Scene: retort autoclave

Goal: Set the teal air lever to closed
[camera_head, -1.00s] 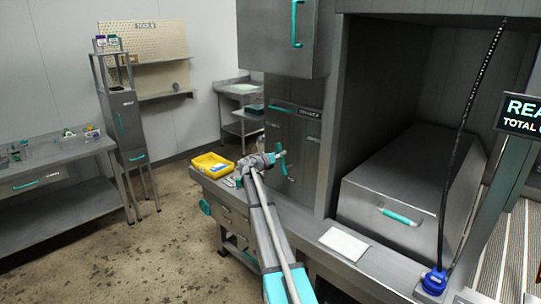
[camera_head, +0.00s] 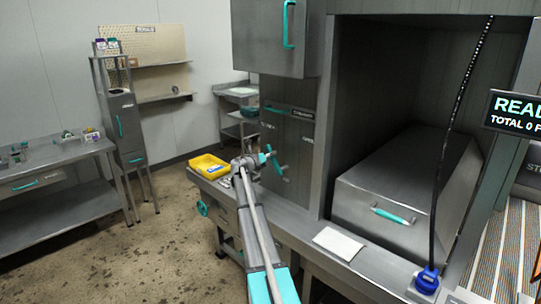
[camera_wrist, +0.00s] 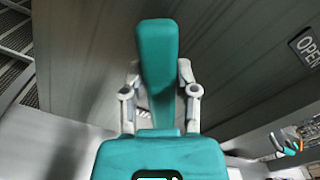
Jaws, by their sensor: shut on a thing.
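The teal air lever (camera_head: 276,162) is on the grey panel left of the chamber opening. It stands tilted, its upper end leaning left in the head view. My gripper (camera_head: 262,159) is at the lever, shut on it. In the wrist view the teal lever (camera_wrist: 157,70) stands upright between the two grey fingers of my gripper (camera_wrist: 160,92). An OPEN label (camera_wrist: 307,46) is to the right of the lever in that view. The lever's pivot is hidden behind the gripper.
A yellow tray (camera_head: 207,165) sits on the bench left of my gripper. A cabinet with a teal handle (camera_head: 289,24) hangs above the panel. The open chamber holds a grey box with a teal handle (camera_head: 393,215). A white sheet (camera_head: 338,242) lies on the ledge.

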